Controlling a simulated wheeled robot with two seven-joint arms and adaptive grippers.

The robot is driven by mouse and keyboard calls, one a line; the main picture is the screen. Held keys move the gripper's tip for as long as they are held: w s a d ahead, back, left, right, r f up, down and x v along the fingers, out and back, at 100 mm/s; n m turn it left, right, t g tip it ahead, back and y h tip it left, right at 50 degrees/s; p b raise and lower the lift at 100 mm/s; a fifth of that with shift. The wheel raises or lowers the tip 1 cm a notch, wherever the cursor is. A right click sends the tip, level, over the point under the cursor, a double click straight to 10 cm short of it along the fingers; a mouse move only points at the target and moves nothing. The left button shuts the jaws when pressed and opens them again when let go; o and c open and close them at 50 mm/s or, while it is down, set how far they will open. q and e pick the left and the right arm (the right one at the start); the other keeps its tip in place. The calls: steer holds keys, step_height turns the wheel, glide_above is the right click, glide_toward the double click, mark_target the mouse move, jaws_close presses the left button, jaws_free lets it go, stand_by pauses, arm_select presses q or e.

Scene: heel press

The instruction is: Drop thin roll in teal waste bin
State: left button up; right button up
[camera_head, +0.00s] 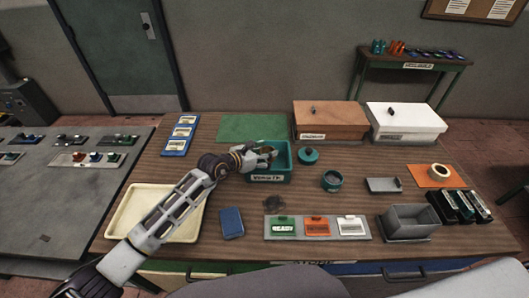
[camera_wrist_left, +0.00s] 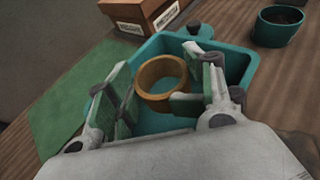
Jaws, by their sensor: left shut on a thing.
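The teal waste bin (camera_head: 285,174) stands near the middle of the table, with a label on its front wall. It also shows in the left wrist view (camera_wrist_left: 238,60), below my fingers. My left gripper (camera_head: 266,153) is over the bin's opening. In the left wrist view its green-padded fingers (camera_wrist_left: 161,92) are shut on a thin tan roll (camera_wrist_left: 162,82). The roll is a ring with an open centre, held over the bin's interior. In the head view the fingers mostly hide the roll. My right gripper is not in view.
A cream tray (camera_head: 190,225) lies under my left arm. Another tape roll (camera_head: 439,171) rests on an orange sheet at the right.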

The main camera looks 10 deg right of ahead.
arm_select(q)
steer(key=shift+f+b, duration=0.3)
steer(key=shift+f, duration=0.3)
